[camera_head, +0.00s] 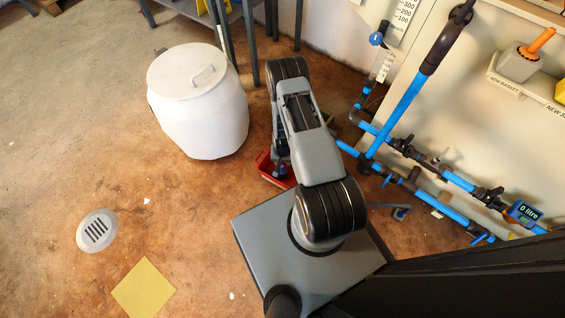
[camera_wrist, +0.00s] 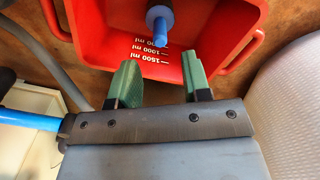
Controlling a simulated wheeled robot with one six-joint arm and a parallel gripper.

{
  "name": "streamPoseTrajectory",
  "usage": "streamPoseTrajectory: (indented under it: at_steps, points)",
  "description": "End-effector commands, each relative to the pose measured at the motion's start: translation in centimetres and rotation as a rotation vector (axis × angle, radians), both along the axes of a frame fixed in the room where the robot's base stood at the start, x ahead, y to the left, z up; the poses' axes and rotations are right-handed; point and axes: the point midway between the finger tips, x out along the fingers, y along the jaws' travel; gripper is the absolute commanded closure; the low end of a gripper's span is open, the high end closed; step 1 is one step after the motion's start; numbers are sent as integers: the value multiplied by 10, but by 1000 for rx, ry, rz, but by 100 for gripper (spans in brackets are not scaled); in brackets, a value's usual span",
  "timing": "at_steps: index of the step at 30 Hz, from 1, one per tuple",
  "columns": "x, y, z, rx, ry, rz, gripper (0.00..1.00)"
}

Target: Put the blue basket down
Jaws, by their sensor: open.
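No blue basket can be made out for certain. A red container (camera_wrist: 215,30) with ml marks fills the top of the wrist view. A blue rod-like piece with a dark collar (camera_wrist: 161,24) shows over or inside it; I cannot tell which, nor whether it belongs to the basket. My gripper (camera_wrist: 160,74) has its two green fingers apart, at the container's near side, with nothing seen between the tips. In the head view the red container (camera_head: 264,166) is partly hidden by my arm, near the floor, and the fingers are hard to see.
A white lidded barrel (camera_head: 200,105) stands left of my arm. Blue pipes (camera_head: 398,115) with valves run along the wall at right. Open floor with a drain (camera_head: 97,230) and yellow square (camera_head: 143,289) lies left.

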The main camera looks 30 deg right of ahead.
Motion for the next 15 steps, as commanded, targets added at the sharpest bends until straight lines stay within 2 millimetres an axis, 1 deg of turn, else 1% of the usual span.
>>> streamPoseTrajectory:
  at_steps: [1, 7, 10, 11, 14, 15]
  points:
    - [0, 0, 11, 0, 0, -1, 56]
    - [2, 0, 28, -1, -2, 1, 56]
    - [10, 0, 46, -2, -9, 14, 56]
    - [15, 0, 54, -3, -14, 21, 56]
    - [31, 2, 92, -8, -32, 55, 56]
    - [38, 4, 111, -9, -40, 72, 56]
